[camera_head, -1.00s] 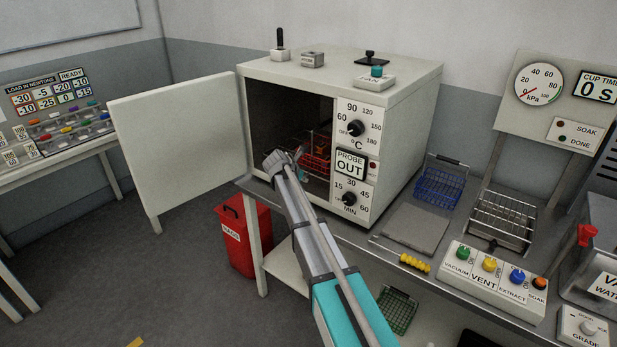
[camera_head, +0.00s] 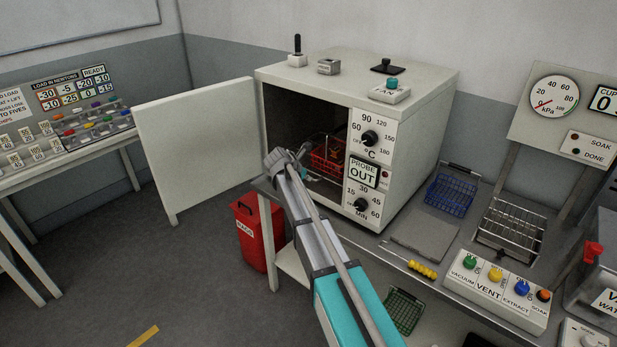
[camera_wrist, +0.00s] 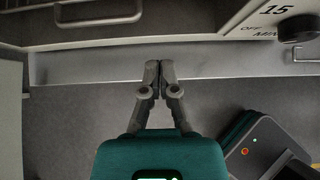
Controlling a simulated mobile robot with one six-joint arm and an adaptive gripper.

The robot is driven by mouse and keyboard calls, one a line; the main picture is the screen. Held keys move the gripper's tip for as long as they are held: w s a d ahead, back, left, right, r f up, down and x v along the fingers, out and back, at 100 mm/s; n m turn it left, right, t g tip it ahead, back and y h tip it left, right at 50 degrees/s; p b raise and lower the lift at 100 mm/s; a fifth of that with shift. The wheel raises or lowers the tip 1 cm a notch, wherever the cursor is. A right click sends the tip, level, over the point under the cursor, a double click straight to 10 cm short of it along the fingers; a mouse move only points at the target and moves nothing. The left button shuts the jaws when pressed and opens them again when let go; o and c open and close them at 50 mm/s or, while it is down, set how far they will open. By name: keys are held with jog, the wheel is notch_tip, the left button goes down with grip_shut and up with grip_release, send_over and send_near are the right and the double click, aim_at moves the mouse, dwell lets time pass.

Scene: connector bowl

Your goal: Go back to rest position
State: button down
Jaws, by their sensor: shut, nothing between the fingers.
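My gripper (camera_wrist: 159,68) shows in the wrist view with its two fingers together and nothing between them. It is in front of the open oven, over the front edge of the bench. A red wire basket (camera_head: 328,155) sits inside the oven.
A red bin (camera_head: 257,245) stands on the floor below the oven. On the bench to the right are a blue basket (camera_head: 451,194), a grey plate (camera_head: 425,241), a wire rack (camera_head: 511,226) and a button panel (camera_head: 496,292). A green basket (camera_head: 404,311) is lower down. Floor at left is clear.

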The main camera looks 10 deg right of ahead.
dwell(0.3)
jog(key=s+d+f+m+g+y, duration=0.1)
jog(key=s+m+g+y, duration=0.1)
jog(key=s+m, duration=0.6)
jog(key=s+d+f+m+g+y, duration=0.2)
jog(key=s+m, duration=0.7)
jog(key=s, duration=0.7)
jog(key=s+d+f+m+g+y, duration=0.1)
jog(key=s+f+m+g+y, duration=0.1)
jog(key=s+m, duration=0.7)
jog(key=s, duration=0.3)
jog(key=shift+s+d+f+y, duration=0.25)
jog(key=shift+s+d+y, duration=0.05)
jog(key=shift+s+d, duration=0.1)
jog(key=shift+a, duration=0.1)
